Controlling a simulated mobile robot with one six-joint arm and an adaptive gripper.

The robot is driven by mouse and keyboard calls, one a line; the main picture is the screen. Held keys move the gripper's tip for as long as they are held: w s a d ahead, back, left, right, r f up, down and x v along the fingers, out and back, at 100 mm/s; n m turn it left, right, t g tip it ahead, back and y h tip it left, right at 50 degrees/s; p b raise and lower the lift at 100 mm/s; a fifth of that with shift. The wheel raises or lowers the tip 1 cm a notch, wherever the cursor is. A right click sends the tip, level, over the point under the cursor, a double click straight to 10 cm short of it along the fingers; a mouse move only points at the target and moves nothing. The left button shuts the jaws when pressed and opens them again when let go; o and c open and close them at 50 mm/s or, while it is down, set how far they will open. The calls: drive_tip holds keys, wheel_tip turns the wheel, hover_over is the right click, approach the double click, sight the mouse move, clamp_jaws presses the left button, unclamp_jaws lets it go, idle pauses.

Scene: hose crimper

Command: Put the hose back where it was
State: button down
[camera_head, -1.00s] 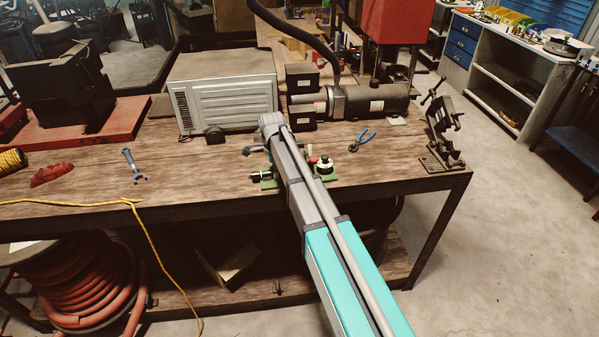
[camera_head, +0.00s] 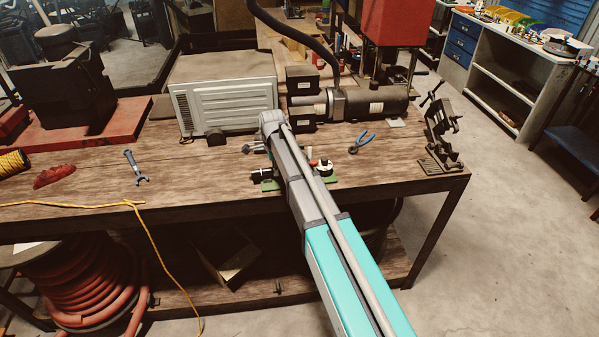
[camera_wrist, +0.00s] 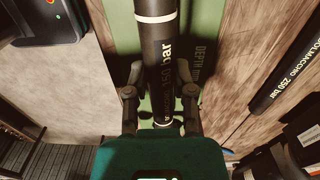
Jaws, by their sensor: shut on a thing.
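In the wrist view a black hose (camera_wrist: 157,40) with white bands and lettering ending in "bar" runs down the middle. My gripper (camera_wrist: 160,92) has one finger on each side of it and is shut on it. A green plate (camera_wrist: 205,30) with the word "DEPTH" lies behind the hose; I cannot tell whether they touch. In the head view my arm hides most of the gripper and the held hose. A green base (camera_head: 267,185) with dark and light fittings shows on the bench on both sides of my arm.
A second black hose (camera_wrist: 290,75) marked "250 bar" lies at the right of the wrist view. On the wooden bench (camera_head: 200,165) are a grey ribbed box (camera_head: 225,105), a motor-like machine (camera_head: 375,103), blue pliers (camera_head: 362,143) and a black vise-like stand (camera_head: 442,135).

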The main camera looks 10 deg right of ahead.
drive_tip(key=shift+r+p, duration=2.3)
drive_tip(key=shift+r, duration=0.15)
